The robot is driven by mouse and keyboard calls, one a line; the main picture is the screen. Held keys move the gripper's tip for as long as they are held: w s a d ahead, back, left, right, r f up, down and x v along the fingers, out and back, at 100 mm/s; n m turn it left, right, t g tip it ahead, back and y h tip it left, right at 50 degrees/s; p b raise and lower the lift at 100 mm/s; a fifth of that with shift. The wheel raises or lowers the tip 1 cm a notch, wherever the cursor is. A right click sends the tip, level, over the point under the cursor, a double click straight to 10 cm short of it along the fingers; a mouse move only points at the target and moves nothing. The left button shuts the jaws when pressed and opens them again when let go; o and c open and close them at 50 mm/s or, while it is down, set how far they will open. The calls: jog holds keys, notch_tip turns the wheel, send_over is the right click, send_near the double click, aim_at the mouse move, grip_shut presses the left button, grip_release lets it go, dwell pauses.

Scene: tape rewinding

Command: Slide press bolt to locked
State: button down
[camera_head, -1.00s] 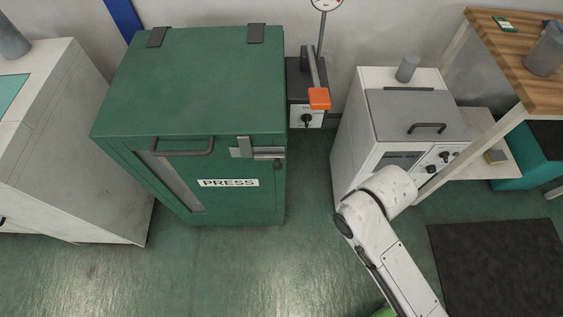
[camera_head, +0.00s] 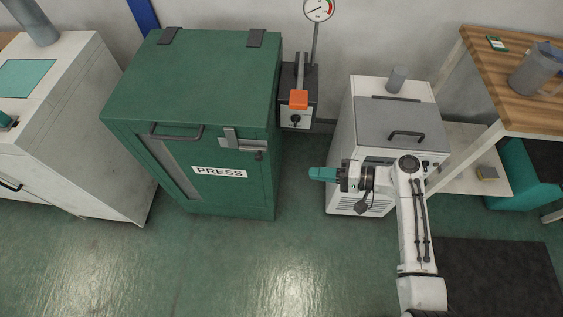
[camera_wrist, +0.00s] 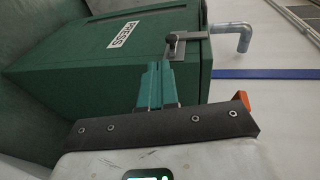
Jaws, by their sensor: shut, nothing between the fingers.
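The green press (camera_head: 185,85) stands left of centre with its lid down and a PRESS label on its front. Its grey metal bolt (camera_head: 242,143) sits at the upper right of the front, with a dark knob (camera_head: 259,155) hanging at its right end. The bolt also shows in the wrist view (camera_wrist: 190,37), just beyond my fingertips. My gripper (camera_head: 312,173) has teal fingers, is shut and empty, and points left toward the press. It is right of the bolt and apart from it. In the wrist view the fingers (camera_wrist: 156,70) overlap the press front.
A white machine (camera_head: 400,120) is behind my arm. A white cabinet (camera_head: 70,110) stands left. A wooden table (camera_head: 500,75) is right. Floor before the press is clear.

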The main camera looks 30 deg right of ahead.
jog(key=shift+w+d+r+m+t, duration=0.2)
jog(key=shift+d+r+m+t, duration=0.1)
jog(key=shift+d+r+t, duration=0.2)
jog(key=p, duration=0.2)
send_near(257, 159)
jog(key=x, duration=0.5)
jog(key=shift+w+d+f, duration=0.1)
jog(key=shift+w+f, duration=0.15)
jog(key=shift+w, duration=0.1)
jog(key=x, duration=0.2)
jog(key=b+x, duration=0.1)
jog(key=x, duration=0.1)
jog(key=shift+s+a+r, duration=0.25)
jog(key=shift+s+a, duration=0.05)
jog(key=shift+w+a+r, duration=0.15)
jog(key=shift+w+a, duration=0.05)
